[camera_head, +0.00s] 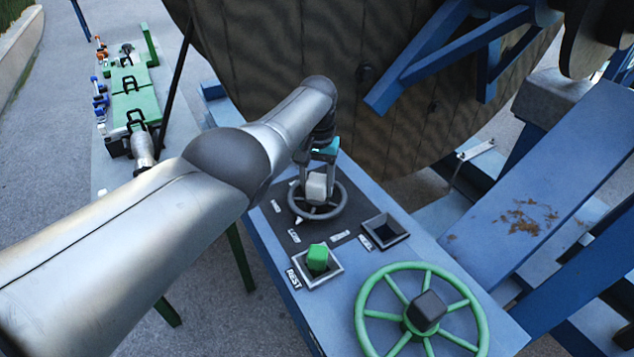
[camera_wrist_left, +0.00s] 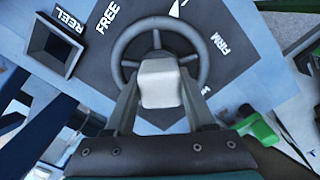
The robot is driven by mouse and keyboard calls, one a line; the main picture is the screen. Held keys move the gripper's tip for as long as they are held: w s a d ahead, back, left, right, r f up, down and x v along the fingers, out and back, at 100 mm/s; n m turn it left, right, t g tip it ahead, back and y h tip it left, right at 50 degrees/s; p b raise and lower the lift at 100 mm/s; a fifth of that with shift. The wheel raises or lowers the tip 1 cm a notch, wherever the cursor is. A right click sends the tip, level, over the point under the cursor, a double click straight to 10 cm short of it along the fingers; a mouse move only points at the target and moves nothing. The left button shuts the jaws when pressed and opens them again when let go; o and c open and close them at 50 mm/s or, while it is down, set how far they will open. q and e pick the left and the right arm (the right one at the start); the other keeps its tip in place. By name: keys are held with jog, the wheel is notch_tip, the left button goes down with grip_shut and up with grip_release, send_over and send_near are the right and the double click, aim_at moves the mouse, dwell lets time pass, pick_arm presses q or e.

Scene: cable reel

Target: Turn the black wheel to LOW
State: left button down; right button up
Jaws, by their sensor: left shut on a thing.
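The black wheel (camera_head: 341,207) lies flat on a dark plate on the blue bench, with a pale grey block at its hub (camera_head: 316,188). In the left wrist view the wheel (camera_wrist_left: 121,40) reaches around the hub block (camera_wrist_left: 160,82). My left gripper (camera_head: 318,177) comes down from above and is shut on this block, one finger on each side (camera_wrist_left: 160,92). The label FREE (camera_wrist_left: 107,16) is upper left of the wheel and FIRM (camera_wrist_left: 220,42) is right. A white mark (camera_wrist_left: 178,8) sits between them beyond the rim. My right gripper is not in view.
A green block (camera_head: 318,257) stands in the REST socket (camera_head: 333,277). The REEL socket (camera_head: 401,239) looks empty. A larger green wheel (camera_head: 362,310) is in front, and a big cable drum (camera_head: 290,60) rises behind. Tools lie on a side table (camera_head: 185,125).

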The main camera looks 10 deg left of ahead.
pick_arm(q)
jog(key=shift+r, duration=0.1)
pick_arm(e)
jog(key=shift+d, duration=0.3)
pick_arm(q)
jog(key=shift+c, duration=1.2)
grip_release()
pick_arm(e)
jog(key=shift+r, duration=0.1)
pick_arm(q)
jog(key=shift+r+p, duration=0.3)
jog(key=shift+r, duration=0.05)
notch_tip(320, 180, up, 5)
jog(key=p, duration=0.2)
jog(key=shift+r+p, duration=0.15)
jog(key=shift+p, duration=0.15)
notch_tip(320, 180, up, 9)
jog(key=shift+b, duration=0.35)
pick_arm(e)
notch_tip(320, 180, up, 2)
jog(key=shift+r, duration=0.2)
